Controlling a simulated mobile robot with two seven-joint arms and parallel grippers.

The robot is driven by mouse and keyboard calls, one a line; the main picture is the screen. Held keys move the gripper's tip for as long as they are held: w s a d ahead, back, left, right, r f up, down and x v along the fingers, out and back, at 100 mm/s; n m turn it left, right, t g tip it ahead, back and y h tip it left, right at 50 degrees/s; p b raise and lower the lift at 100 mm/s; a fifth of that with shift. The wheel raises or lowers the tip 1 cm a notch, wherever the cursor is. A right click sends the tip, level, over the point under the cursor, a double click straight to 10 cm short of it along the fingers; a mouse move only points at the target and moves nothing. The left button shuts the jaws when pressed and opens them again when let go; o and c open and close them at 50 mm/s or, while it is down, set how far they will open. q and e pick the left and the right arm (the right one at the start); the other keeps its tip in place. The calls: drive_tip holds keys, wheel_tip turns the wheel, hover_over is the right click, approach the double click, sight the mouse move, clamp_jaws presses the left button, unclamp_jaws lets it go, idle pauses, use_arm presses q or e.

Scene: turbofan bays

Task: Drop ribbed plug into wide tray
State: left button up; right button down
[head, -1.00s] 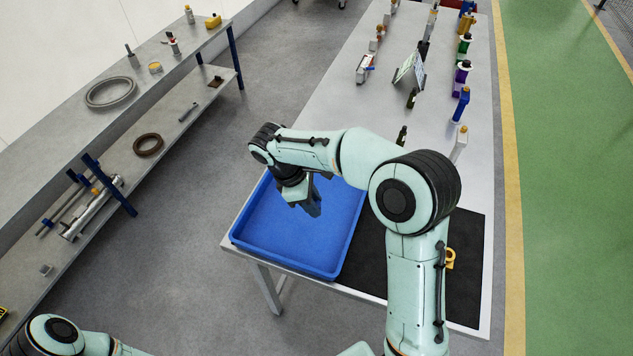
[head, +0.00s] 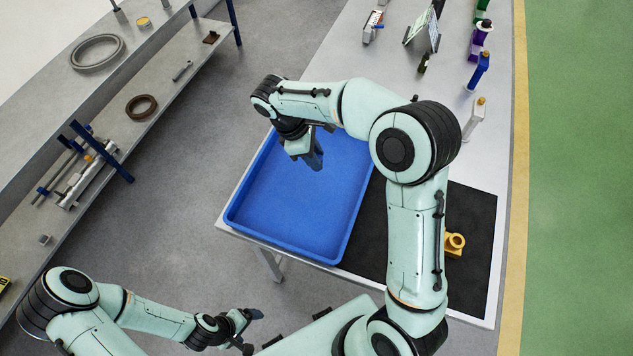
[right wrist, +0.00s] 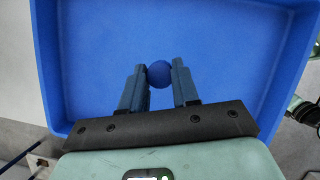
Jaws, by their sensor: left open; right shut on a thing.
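The wide tray is a blue, shallow, walled tray (head: 285,225) on the near left end of the table; its visible floor is bare. My right gripper (head: 316,162) is over the tray, fingers pointing down. In the right wrist view the tray floor (right wrist: 235,60) lies beneath the fingers. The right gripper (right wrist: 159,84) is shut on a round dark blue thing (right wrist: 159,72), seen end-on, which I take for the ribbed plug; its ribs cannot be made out. In the head view the fingers hide it. My left gripper (head: 252,331) is open and empty, left of the table's front.
A black mat (head: 470,215) lies right of the tray with a yellow ringed part (head: 454,244) on it. Bottles, including a blue one (head: 480,70), stand along the table's right edge. A grey shelf (head: 150,75) with rings is at left, across open floor.

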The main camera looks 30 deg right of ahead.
drive_tip(key=shift+s+f+b, duration=0.1)
drive_tip(key=shift+f+b, duration=0.5)
drive_tip(key=shift+f, duration=0.95)
use_arm(q)
drive_tip(key=shift+s+f, duration=0.9)
drive_tip(key=shift+f, duration=0.2)
use_arm(e)
drive_tip(key=c, duration=0.8)
unclamp_jaws()
drive_tip(key=shift+o, duration=0.2)
use_arm(q)
drive_tip(key=w+r+p, duration=0.1)
drive_tip(key=r, duration=0.1)
drive_tip(key=w+r+p, duration=0.1)
drive_tip(key=w, duration=0.1)
drive_tip(key=shift+w+r+p, duration=0.2)
drive_tip(key=shift+r+p, duration=0.15)
drive_tip(key=shift+p, duration=0.05)
use_arm(e)
drive_tip(key=v, duration=1.3)
drive_tip(key=shift+r, duration=0.25)
use_arm(q)
drive_tip(key=shift+s, duration=0.1)
use_arm(e)
drive_tip(key=shift+a, duration=0.1)
